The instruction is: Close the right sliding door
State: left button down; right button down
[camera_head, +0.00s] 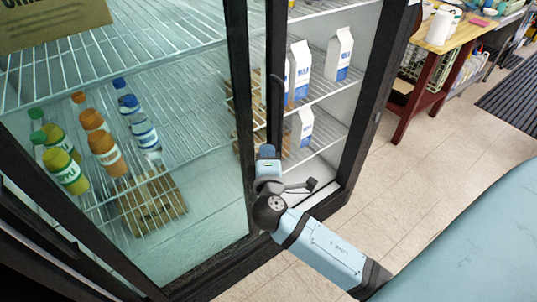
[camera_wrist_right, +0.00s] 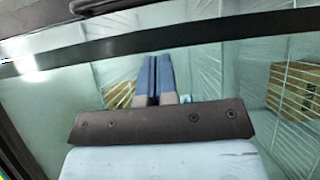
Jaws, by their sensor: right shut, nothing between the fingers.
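The right sliding door (camera_head: 275,60) of the glass-fronted cooler stands open, slid to the left. Its dark vertical frame is left of an opening that shows shelves with milk cartons (camera_head: 339,54). A dark handle (camera_head: 281,92) seems to be on that frame. My right gripper (camera_head: 267,150) is shut and empty, low in front of the dark door frames and below the handle. In the right wrist view its blue fingers (camera_wrist_right: 156,78) are together, pointing toward a dark frame bar (camera_wrist_right: 160,40). Contact with the door cannot be told. My left gripper is not in view.
Behind the left glass are several bottles (camera_head: 104,150) and wooden pallets (camera_head: 150,200) on wire shelves. The cooler's right post (camera_head: 378,90) bounds the opening. A wooden table (camera_head: 455,38) stands at the back right. The tiled floor (camera_head: 430,165) between is clear.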

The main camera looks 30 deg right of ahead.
jog(key=w+d+p, duration=0.2)
jog(key=w+d, duration=0.4)
jog(key=d, duration=0.1)
jog(key=shift+p, duration=0.3)
